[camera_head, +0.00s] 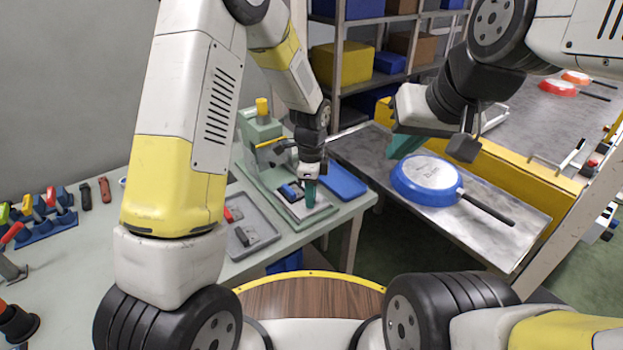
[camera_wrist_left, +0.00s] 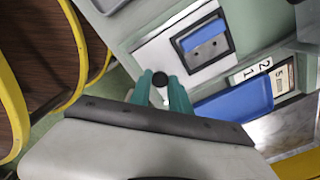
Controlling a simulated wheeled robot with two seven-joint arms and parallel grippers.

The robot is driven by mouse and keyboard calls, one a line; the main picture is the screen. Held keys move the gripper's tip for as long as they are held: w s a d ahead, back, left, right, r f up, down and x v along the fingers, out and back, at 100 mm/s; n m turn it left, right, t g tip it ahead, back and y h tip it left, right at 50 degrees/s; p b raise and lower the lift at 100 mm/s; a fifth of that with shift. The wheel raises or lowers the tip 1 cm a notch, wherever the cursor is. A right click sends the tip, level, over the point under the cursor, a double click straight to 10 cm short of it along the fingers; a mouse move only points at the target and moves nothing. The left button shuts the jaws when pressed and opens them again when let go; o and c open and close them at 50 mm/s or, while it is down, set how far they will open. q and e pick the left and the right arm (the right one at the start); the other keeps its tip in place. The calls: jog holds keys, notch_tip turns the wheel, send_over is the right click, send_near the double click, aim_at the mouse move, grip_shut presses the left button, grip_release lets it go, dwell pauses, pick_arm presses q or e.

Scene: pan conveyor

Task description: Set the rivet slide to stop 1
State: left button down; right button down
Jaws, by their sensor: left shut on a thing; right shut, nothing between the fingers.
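The rivet slide is a light plate (camera_head: 318,212) with a blue block (camera_head: 289,191) on it, at the front of the green press (camera_head: 259,131). The left wrist view shows the blue block (camera_wrist_left: 202,36) and a round black knob (camera_wrist_left: 160,79) at the plate's edge. My left gripper (camera_head: 310,197) reaches down with its green fingers shut on the knob, one on each side in the left wrist view (camera_wrist_left: 160,88). My right gripper (camera_head: 404,146) is shut and empty over the conveyor.
A blue tray (camera_head: 344,181) lies right of the press, and a grey tray (camera_head: 246,226) lies in front. A blue pan (camera_head: 427,176) sits on the conveyor (camera_head: 515,232) below my right gripper. Tools in a blue rack (camera_head: 47,235) stand at far left.

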pick_arm(q)
jog(key=w+a, duration=0.1)
jog(key=w, duration=0.1)
jog(key=w+a, duration=0.2)
jog(key=w, duration=0.1)
jog(key=w+a, duration=0.2)
jog(key=shift+w, duration=0.15)
jog(key=c, duration=1.2)
grip_release()
jog(key=shift+r, duration=0.25)
jog(key=r, duration=0.1)
jog(key=s+r, duration=0.1)
jog(key=r, duration=0.1)
jog(key=shift+r, duration=0.2)
jog(key=s+d+r, duration=0.1)
jog(key=s, duration=1.4)
jog(key=shift+d, duration=0.15)
